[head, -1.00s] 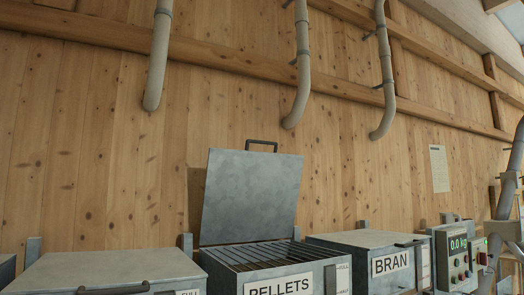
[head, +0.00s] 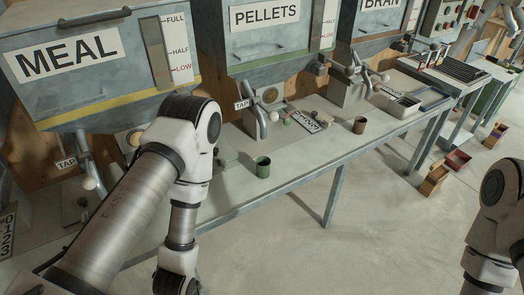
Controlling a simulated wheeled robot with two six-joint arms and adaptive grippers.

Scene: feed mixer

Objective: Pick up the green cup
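The green cup (head: 263,168) stands upright on the grey bench (head: 300,172), close to its front edge, below and in front of the PELLETS bin. My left arm comes in from the left and bends down just left of the cup, apart from it in the picture. Its gripper is cut off by the bottom edge of the view. Only part of my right arm shows at the lower right, and its gripper is out of view. Nothing covers the cup.
A brown cup (head: 360,125) stands farther right on the bench. MEAL (head: 100,60) and PELLETS (head: 270,50) bins hang above, with taps below. A metal tray (head: 403,107) is beyond. Open-topped boxes (head: 457,161) lie on the floor at right. The floor before the bench is clear.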

